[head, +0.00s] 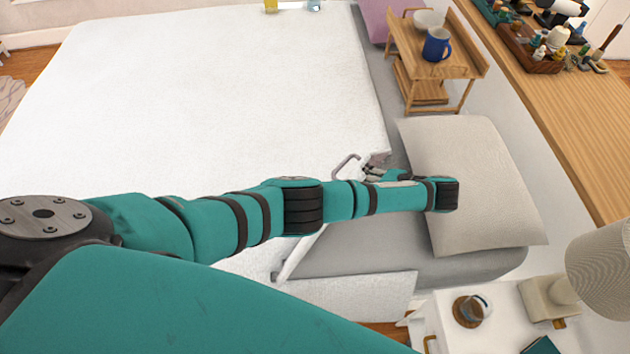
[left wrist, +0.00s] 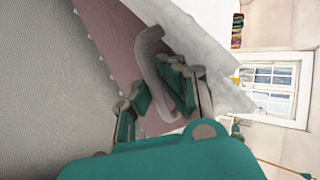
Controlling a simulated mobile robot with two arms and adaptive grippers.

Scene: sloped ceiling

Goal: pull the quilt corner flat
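The white quilt (head: 210,85) covers most of the bed. Near my arm its edge runs diagonally, leaving grey sheet (head: 350,248) bare. A mauve layer with a beaded edge (left wrist: 110,35) and white cloth (left wrist: 205,50) show close up in the left wrist view. A grey bent handle (head: 344,165) stands up by the quilt edge; it also shows in the left wrist view (left wrist: 152,68). My left gripper (head: 374,168) is at this handle. Its fingers (left wrist: 155,85) look spread around the handle, with a gap on one side. My arm hides part of the quilt edge. My right gripper is not seen.
A beige pillow (head: 470,180) lies right of my left gripper. A wooden tray table (head: 465,60) with a blue mug (head: 437,45) stands on the bed beyond it. A white nightstand (head: 490,335) and lamp (head: 600,262) are at lower right. The quilt's far area is mostly clear.

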